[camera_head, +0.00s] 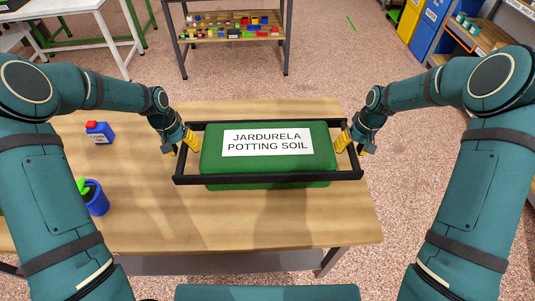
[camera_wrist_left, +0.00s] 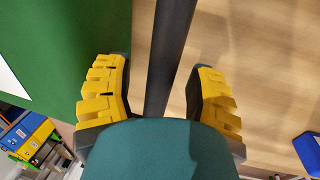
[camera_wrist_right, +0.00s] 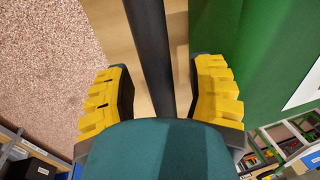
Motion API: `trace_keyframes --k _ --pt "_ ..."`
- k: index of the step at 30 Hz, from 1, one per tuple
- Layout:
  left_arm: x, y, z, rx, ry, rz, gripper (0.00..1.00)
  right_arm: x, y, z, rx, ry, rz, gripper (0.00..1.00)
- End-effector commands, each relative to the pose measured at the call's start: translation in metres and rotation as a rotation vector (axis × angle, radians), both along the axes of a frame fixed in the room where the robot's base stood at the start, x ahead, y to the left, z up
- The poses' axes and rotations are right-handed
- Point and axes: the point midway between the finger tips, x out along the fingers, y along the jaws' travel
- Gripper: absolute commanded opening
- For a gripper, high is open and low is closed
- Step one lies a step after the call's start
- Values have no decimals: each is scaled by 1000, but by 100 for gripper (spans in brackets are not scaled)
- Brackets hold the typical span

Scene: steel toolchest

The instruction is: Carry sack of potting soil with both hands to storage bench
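The sack of potting soil (camera_head: 267,160) is a green block with a white label reading "JARDURELA POTTING SOIL". It lies on a wooden table (camera_head: 270,225) inside a black rectangular carrying frame (camera_head: 270,179). My left gripper (camera_head: 183,144) is at the frame's left side bar. In the left wrist view its yellow fingers are apart, with the black bar (camera_wrist_left: 170,50) between them and gaps on both sides. My right gripper (camera_head: 350,144) is at the right side bar. In the right wrist view its fingers are also apart around the bar (camera_wrist_right: 152,50). I cannot identify the storage bench for certain.
A shelf (camera_head: 235,38) with several coloured pieces stands behind. Blue and yellow bins (camera_head: 427,28) are at the back right. Speckled floor is open around the table.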

Motion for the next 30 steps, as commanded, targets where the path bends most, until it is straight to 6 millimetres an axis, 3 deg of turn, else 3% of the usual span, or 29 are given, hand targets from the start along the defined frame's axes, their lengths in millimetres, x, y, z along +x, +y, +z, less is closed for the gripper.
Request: trace_keyframes --k 1,4,17,30 --pt "0 0 0 0 0 0 33 0 0 0 0 0 0 33" --pt "0 0 0 0 0 0 0 0 0 0 0 0 0 0" --pt "1 0 3 -1 -4 0 0 1 0 3 0 -4 0 0" --pt "1 -1 21 -1 -4 0 0 1 1 21 1 -4 0 0"
